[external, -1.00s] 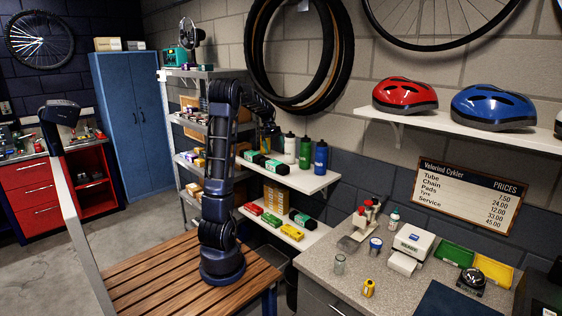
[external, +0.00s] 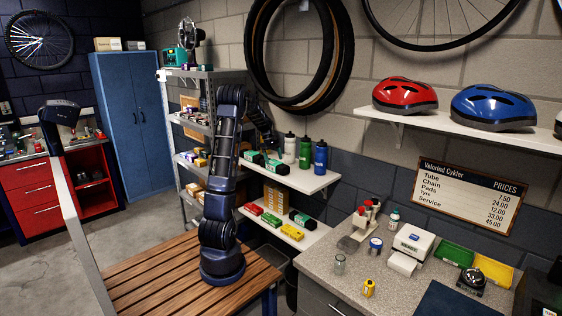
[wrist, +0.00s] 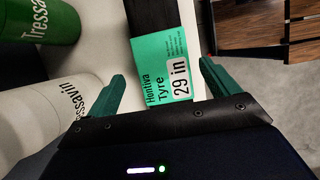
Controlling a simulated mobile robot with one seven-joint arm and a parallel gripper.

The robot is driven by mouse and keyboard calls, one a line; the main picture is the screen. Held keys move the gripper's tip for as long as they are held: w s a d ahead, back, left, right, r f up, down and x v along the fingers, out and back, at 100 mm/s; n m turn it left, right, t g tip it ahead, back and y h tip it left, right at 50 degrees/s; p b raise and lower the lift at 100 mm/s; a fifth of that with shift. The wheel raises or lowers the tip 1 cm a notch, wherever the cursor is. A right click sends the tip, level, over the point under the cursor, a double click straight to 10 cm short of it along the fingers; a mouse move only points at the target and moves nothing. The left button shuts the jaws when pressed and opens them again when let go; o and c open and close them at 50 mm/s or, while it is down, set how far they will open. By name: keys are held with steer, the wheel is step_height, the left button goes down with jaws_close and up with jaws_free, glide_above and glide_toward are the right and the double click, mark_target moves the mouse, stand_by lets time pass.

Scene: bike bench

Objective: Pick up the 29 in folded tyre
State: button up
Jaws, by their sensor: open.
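The 29 in folded tyre (wrist: 166,72) is a dark bundle with a teal and white band reading "Hontiva Tyre 29 in". It lies on a white shelf board. My gripper (wrist: 158,76) is open, with one green finger on each side of the band in the wrist view. The tyre lies between the fingers, and I cannot tell whether either finger touches it. In the external view, dark tyres with teal bands lie on the upper white shelf (external: 312,184), just below my wrist. I cannot clearly tell there which is the 29 in one.
A white bottle (wrist: 62,105) and a green bottle (wrist: 48,22) stand close to the left finger in the wrist view. A blue bottle (external: 321,158) stands farther right on the shelf. A lower shelf (external: 310,236) holds coloured boxes. A slatted wooden bench (external: 150,280) is under my base.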

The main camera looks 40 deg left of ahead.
mark_target(274, 162)
steer(key=shift+s+x, duration=0.2)
steer(key=shift+x, duration=2.2)
steer(key=shift+f, duration=0.15)
steer(key=c, duration=1.3)
steer(key=shift+c, duration=1.1)
